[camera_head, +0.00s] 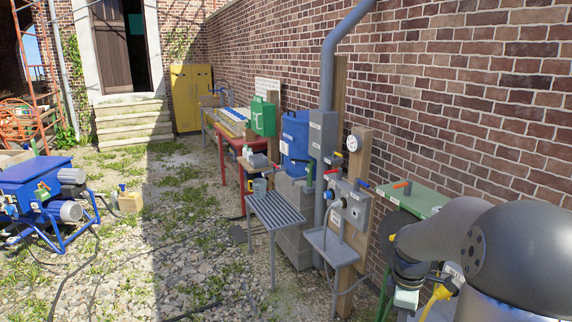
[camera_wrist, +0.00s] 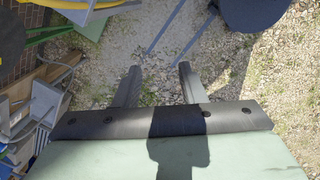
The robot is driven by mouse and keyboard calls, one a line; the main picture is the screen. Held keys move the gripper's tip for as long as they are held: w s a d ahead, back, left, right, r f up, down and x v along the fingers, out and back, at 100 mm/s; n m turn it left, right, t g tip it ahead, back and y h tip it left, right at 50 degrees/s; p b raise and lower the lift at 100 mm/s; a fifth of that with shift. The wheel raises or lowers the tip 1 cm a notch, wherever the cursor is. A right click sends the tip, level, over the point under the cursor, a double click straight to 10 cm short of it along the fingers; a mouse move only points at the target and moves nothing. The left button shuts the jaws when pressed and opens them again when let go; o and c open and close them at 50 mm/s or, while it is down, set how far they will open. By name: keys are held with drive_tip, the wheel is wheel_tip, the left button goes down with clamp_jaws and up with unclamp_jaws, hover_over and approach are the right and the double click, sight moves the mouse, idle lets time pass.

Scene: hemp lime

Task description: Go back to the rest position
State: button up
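In the wrist view my gripper (camera_wrist: 160,69) has its two dark fingers apart, with only gravel seen between them, so it is open and empty. The fingers point over the stony ground. In the head view my arm is at the lower right, beside the brick wall, and the gripper's fingers cannot be made out there.
A grey panel (camera_head: 352,208) with a gauge, a slatted metal table (camera_head: 275,211), a blue container (camera_head: 295,138) and a red table (camera_head: 258,164) line the brick wall (camera_head: 470,75). A blue machine (camera_head: 42,190) stands left. The gravel between is mostly open, with cables across it.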

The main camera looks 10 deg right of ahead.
drive_tip(key=s+a+r+m+y, duration=0.15)
drive_tip(key=s+a+m, duration=0.35)
drive_tip(key=s+a, duration=0.5)
drive_tip(key=s+a+r+m, duration=0.3)
drive_tip(key=s+a+m, duration=0.35)
drive_tip(key=a, duration=0.65)
wheel_tip(320, 180, down, 15)
drive_tip(key=n+b, duration=0.1)
drive_tip(key=b, duration=1.2)
drive_tip(key=shift+s+a+b, duration=0.3)
drive_tip(key=shift+a+b, duration=0.05)
drive_tip(key=shift+a, duration=0.1)
